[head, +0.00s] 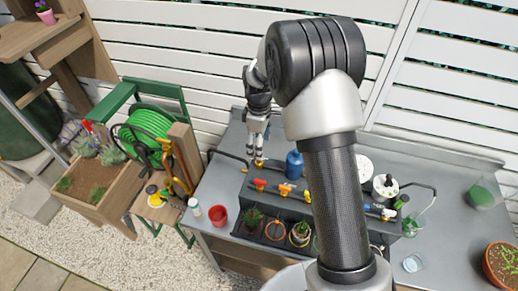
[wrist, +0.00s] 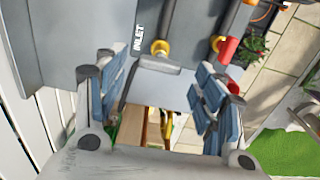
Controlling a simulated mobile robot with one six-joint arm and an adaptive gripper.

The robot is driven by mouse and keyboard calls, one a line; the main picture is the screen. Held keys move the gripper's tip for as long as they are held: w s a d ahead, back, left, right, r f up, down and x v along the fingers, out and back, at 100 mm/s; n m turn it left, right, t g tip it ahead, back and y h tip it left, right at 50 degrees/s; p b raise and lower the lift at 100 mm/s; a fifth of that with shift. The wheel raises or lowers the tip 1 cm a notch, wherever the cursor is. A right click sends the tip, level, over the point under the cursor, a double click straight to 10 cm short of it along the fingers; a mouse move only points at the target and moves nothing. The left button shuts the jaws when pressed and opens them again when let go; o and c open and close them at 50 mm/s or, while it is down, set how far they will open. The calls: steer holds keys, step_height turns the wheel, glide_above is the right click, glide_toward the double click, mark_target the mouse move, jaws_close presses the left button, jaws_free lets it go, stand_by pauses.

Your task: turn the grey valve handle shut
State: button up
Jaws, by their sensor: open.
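My gripper (head: 255,151) is open and empty, pointing down at the back left of the grey bench. In the wrist view its two blue-padded fingers (wrist: 160,92) stand well apart. A grey bar (wrist: 160,66), which looks like the grey valve handle, lies between and just beyond the fingertips. It sits beside a brass fitting (wrist: 160,47) near the word "INLET". I cannot tell whether a finger touches it. In the head view the brass fitting (head: 258,162) shows right under the fingertips; the grey handle cannot be made out there.
A red valve handle (head: 259,184) and an orange one (head: 285,190) sit on the pipe in front. A blue bottle (head: 294,164) stands just right of my gripper. Potted plants (head: 300,234) and a red cup (head: 218,215) stand nearer the front. A white fence (head: 180,60) is behind.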

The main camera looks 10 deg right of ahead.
steer(key=shift+f, duration=1.15)
steer(key=shift+c, duration=0.5)
steer(key=c, duration=1)
